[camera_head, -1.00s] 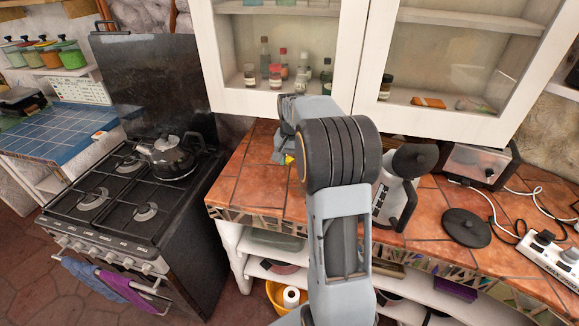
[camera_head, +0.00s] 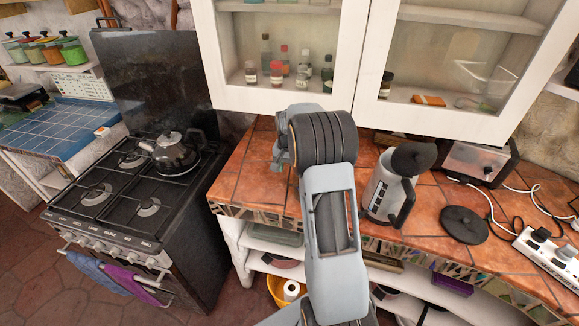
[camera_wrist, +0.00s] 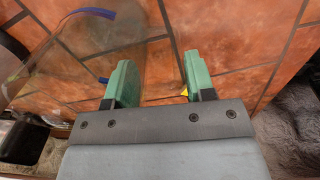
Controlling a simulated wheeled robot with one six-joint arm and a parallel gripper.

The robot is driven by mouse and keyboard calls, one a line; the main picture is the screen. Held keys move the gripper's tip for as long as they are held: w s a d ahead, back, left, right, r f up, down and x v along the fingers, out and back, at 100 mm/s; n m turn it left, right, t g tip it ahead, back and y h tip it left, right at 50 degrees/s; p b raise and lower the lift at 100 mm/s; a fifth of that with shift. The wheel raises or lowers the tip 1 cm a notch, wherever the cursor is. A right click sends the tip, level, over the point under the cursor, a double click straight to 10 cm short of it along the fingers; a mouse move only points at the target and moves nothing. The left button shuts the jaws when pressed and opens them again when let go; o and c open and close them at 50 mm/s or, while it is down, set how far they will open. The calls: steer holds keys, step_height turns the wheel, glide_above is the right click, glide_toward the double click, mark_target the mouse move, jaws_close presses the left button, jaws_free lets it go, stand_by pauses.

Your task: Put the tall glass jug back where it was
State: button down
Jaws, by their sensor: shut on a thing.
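In the wrist view, a clear glass jug (camera_wrist: 85,45) with blue edging fills the upper left, and the tiles show through it. My gripper (camera_wrist: 158,72) has its two green fingers apart with the jug's clear glass between them. The glass is so transparent that the exact contact is hard to see. In the head view, my gripper (camera_head: 281,153) is low over the left part of the tiled counter (camera_head: 255,185), mostly behind my own wrist. The jug cannot be made out there. A small yellow spot shows by the right finger in the wrist view.
A white jug-shaped appliance (camera_head: 383,192) with a dark lid stands right of my arm. A black round lid (camera_head: 464,224), a toaster-like box (camera_head: 477,160) and a power strip (camera_head: 555,252) lie farther right. A glass-door cabinet (camera_head: 345,118) hangs above. A stove (camera_head: 120,205) with a kettle (camera_head: 174,155) is left.

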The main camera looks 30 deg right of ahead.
steer(key=shift+f, duration=0.15)
steer(key=shift+c, duration=2.4)
jaws_free()
